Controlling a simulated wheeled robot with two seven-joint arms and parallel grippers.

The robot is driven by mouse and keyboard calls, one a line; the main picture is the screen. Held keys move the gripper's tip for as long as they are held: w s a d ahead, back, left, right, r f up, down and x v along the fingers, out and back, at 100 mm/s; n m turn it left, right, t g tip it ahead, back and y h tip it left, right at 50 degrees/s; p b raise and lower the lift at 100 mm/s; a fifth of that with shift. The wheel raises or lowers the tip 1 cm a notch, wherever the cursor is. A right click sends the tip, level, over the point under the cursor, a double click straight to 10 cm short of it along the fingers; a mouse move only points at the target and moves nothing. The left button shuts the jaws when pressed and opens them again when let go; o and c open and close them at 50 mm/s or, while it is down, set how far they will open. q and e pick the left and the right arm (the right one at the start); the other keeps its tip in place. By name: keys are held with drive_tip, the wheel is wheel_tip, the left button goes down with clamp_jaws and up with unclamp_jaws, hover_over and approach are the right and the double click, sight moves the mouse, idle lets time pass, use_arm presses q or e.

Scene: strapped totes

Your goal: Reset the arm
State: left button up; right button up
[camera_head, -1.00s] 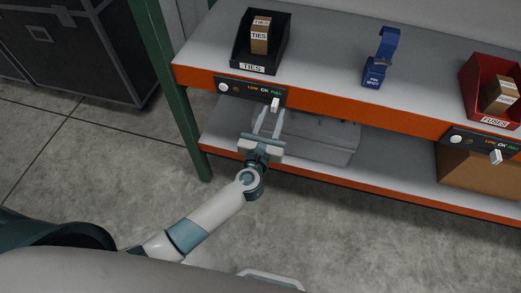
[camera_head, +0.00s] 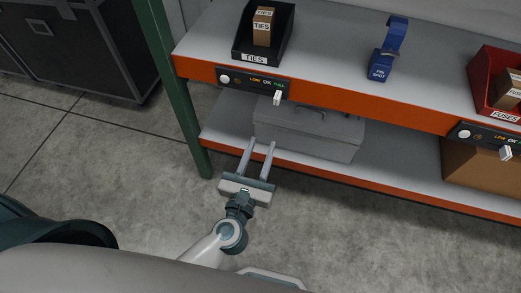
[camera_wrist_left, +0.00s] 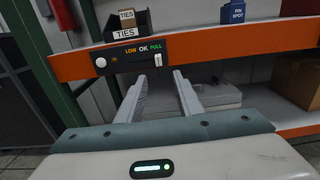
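My left gripper (camera_head: 257,160) is open and empty, in front of the shelf and below the orange front rail. The left wrist view shows its two fingers (camera_wrist_left: 160,85) apart with nothing between them. The panel (camera_head: 254,83) marked LOW, OK, FULL is on the rail beyond the fingers; its white slider (camera_head: 277,98) stands at the right, under FULL. The panel also shows in the left wrist view (camera_wrist_left: 120,58). My right gripper is not in view.
A black TIES bin (camera_head: 245,56) with a box, a blue PIN SPOT stand (camera_head: 381,66) and a red FUSES bin (camera_head: 486,88) stand on the upper shelf. A grey case (camera_head: 310,142) and a cardboard box (camera_head: 480,170) are below. A green post (camera_head: 170,90) is at left. The floor in front is clear.

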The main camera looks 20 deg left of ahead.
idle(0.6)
use_arm(q)
drive_tip(key=s+a+f+m+g+h, duration=0.1)
drive_tip(key=s+f+m+g+h, duration=0.1)
drive_tip(key=f+m, duration=1.15)
drive_tip(key=s+f+m+g+h, duration=0.1)
drive_tip(key=s+f+m+g, duration=0.2)
drive_tip(key=f+m, duration=1)
drive_tip(key=s+a+f+m+g, duration=0.2)
drive_tip(key=s+f+m+g, duration=0.1)
drive_tip(key=s+f, duration=0.5)
drive_tip(key=s+a+f+m+g+y, duration=0.1)
drive_tip(key=s+a+f+m+g, duration=0.1)
drive_tip(key=s+f, duration=0.5)
drive_tip(key=s+a+f+m+g+y, duration=0.1)
drive_tip(key=s+a+f+m+g, duration=0.2)
drive_tip(key=f, duration=0.9)
drive_tip(key=s+a+m, duration=0.1)
drive_tip(key=s+m, duration=0.2)
drive_tip(key=s, duration=0.2)
drive_tip(key=shift+s+a+m+g, duration=0.2)
drive_tip(key=shift+s+m+g, duration=0.1)
drive_tip(key=shift+s+m, duration=0.05)
